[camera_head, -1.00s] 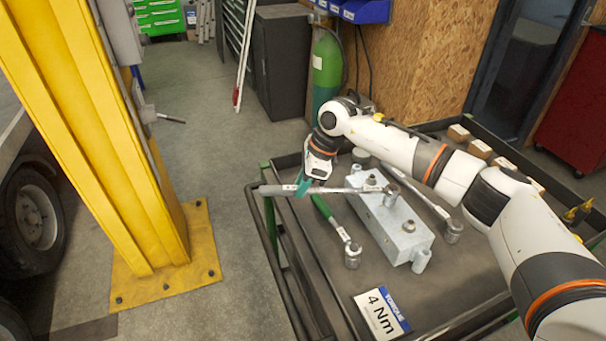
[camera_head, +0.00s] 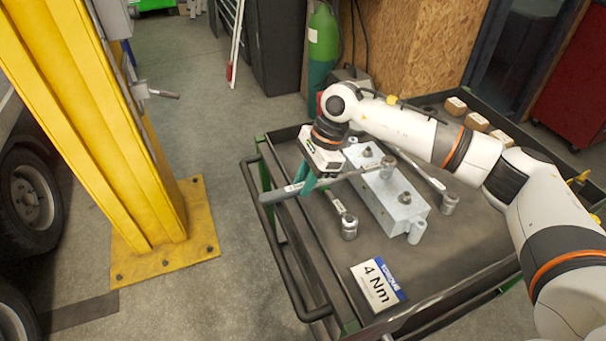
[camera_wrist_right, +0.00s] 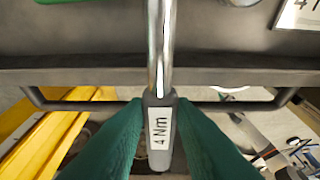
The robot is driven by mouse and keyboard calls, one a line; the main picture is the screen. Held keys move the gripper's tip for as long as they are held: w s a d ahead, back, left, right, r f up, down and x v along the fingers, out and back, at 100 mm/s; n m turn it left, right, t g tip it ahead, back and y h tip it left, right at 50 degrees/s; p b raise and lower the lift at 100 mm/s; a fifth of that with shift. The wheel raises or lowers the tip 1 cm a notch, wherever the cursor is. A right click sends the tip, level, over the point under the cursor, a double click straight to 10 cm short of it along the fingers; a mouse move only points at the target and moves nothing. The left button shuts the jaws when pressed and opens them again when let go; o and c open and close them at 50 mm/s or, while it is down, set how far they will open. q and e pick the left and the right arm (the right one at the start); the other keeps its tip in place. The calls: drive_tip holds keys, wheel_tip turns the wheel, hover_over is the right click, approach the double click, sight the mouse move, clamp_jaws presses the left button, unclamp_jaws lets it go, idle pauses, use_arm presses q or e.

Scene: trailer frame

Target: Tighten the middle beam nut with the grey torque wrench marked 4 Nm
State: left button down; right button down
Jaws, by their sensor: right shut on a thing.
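The grey torque wrench (camera_head: 345,176) reaches from its handle, left of the cart edge, to its head (camera_head: 387,163) over a light grey metal beam block (camera_head: 385,205). My right gripper (camera_head: 306,184) is shut on its handle; green fingers flank the "4 Nm" label in the right wrist view (camera_wrist_right: 160,140). The wrench head stands at the middle nut and hides it; its exact seating is unclear. The other nuts show, a far one (camera_head: 367,152) and a near one (camera_head: 405,197). My left gripper is out of view.
A "4 Nm" sign (camera_head: 378,285) lies on the dark cart (camera_head: 440,265). One more wrench (camera_head: 349,227) lies left of the block, another (camera_head: 449,202) right of it. Small boxes (camera_head: 475,122) stand at the back right. A yellow column (camera_head: 120,150) stands left of the cart.

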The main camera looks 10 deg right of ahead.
drive_tip(key=shift+w+m+b, duration=0.3)
drive_tip(key=shift+w+b, duration=0.05)
drive_tip(key=shift+w, duration=0.2)
drive_tip(key=shift+w+a+m+t+b, duration=0.1)
drive_tip(key=shift+w+m+t+b, duration=0.4)
drive_tip(key=shift+w, duration=0.7)
drive_tip(key=w+m+b, duration=0.1)
drive_tip(key=w+m, duration=0.1)
drive_tip(key=w, duration=0.1)
drive_tip(key=shift+w+r, duration=0.1)
drive_tip(key=shift+w, duration=0.1)
drive_tip(key=shift+d, duration=0.2)
